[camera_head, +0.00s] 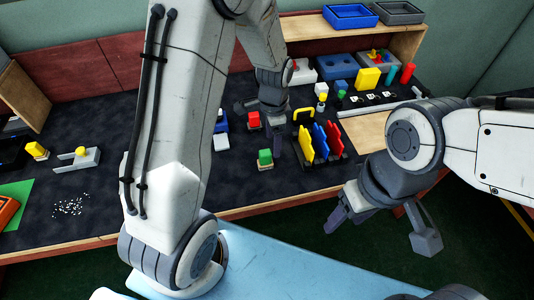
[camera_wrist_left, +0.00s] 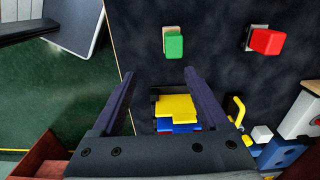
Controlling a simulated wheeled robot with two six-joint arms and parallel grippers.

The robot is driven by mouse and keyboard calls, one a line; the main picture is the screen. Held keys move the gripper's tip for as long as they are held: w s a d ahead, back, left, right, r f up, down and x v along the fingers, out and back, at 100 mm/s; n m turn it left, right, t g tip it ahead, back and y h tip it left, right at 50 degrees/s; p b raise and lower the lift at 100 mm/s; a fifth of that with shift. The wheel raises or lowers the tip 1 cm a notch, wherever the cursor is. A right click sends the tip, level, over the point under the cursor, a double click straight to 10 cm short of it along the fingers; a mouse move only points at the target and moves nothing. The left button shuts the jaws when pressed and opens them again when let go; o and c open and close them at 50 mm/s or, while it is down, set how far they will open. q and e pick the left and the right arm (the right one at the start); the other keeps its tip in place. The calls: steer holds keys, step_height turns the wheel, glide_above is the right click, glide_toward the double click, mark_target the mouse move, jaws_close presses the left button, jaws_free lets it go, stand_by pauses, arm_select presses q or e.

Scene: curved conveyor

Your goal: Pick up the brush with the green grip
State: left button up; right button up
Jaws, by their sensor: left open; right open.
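The brush with the green grip (camera_head: 264,157) stands on the dark table mat near the front edge, a pale base showing under the grip. In the left wrist view its green grip (camera_wrist_left: 174,45) lies just beyond the fingertips, toward the right one. My left gripper (camera_head: 262,127) is open and empty, above the mat near the brush and apart from it; its arm hides part of the table. It also shows in the left wrist view (camera_wrist_left: 158,72). My right gripper (camera_head: 380,231) is open and empty, in front of the table edge at the right.
A similar red-gripped item (camera_head: 253,119) stands behind the green one, with a blue one (camera_head: 221,126) to the left. A rack of yellow, blue and red plates (camera_head: 318,142) stands close on the right. A grey fixture (camera_head: 78,160) is at the left.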

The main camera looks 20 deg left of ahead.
mark_target(265, 152)
arm_select(q)
steer(key=a+f, duration=0.1)
steer(key=w+a+f, duration=0.1)
steer(key=shift+f, duration=0.3)
step_height(265, 152, down, 4)
steer(key=shift+a+r, duration=0.1)
steer(key=shift+a+f+p, duration=0.15)
steer(key=shift+f+p, duration=0.1)
steer(key=shift+f, duration=1.25)
steer(key=shift+a+f+p, duration=0.15)
steer(key=shift+f+p, duration=0.1)
steer(key=shift+f, duration=1.25)
jaws_close()
steer(key=shift+r, duration=0.15)
steer(key=shift+r, duration=0.5)
step_height(265, 152, up, 3)
steer(key=shift+w+f+b, duration=0.1)
steer(key=shift+f+b, duration=0.1)
steer(key=shift+b, duration=0.1)
steer(key=s+d+r+b, duration=0.1)
steer(key=s+d+r, duration=0.6)
steer(key=d, duration=0.2)
steer(key=shift+s+d, duration=0.15)
